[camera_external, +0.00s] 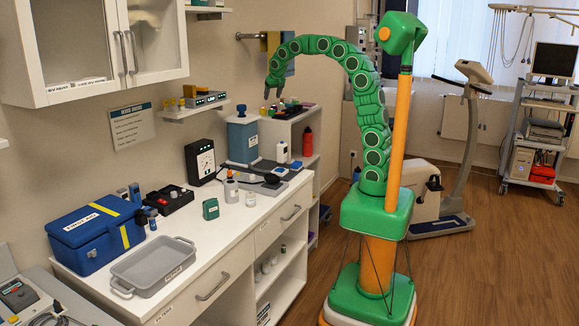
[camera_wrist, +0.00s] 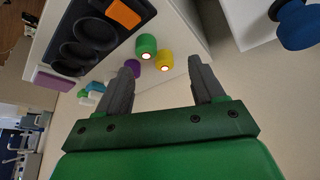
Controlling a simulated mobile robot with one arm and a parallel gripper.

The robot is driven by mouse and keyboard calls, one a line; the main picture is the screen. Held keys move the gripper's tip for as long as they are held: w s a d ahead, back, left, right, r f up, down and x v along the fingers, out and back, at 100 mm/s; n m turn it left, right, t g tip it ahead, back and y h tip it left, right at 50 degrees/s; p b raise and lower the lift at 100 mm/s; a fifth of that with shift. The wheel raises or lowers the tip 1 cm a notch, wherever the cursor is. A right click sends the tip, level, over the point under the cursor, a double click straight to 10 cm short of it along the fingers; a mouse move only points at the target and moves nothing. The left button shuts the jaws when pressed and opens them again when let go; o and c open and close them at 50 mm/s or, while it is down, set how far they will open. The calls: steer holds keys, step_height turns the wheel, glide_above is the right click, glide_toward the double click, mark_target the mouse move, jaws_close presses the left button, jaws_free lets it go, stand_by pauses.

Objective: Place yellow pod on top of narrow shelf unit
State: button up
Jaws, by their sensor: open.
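The yellow pod (camera_wrist: 165,61) shows in the wrist view beside a green pod (camera_wrist: 147,46) and a purple pod (camera_wrist: 134,69). It appears to stand on a white top (camera_wrist: 190,35) near its edge, which looks like the top of the narrow shelf unit (camera_external: 298,119). My gripper (camera_external: 271,94) is just above the left part of that unit in the external view. In the wrist view its fingers (camera_wrist: 163,72) are apart with nothing clamped between them. The yellow pod lies ahead of the gap. I cannot pick it out surely in the external view.
A black tray (camera_wrist: 92,40) with round wells and an orange piece lies beside the pods. A blue canister (camera_external: 241,140) stands on the counter just left of the unit. A wall shelf (camera_external: 190,110) with small items hangs to the left. A red bottle (camera_external: 307,142) is at the unit.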

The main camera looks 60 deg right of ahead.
steer(key=s+a+f+n+g+y, duration=0.1)
steer(key=s+a+f, duration=0.3)
steer(key=s, duration=1.1)
steer(key=s+a+f+n+g+y, duration=0.1)
steer(key=s+a+f+n+g, duration=0.2)
steer(key=s, duration=1.2)
steer(key=s+a+f+n+g, duration=0.2)
steer(key=s+a+f, duration=0.4)
steer(key=s, duration=1)
steer(key=shift+a+f+y, duration=0.2)
steer(key=shift+a+y, duration=0.2)
steer(key=shift+a, duration=0.15)
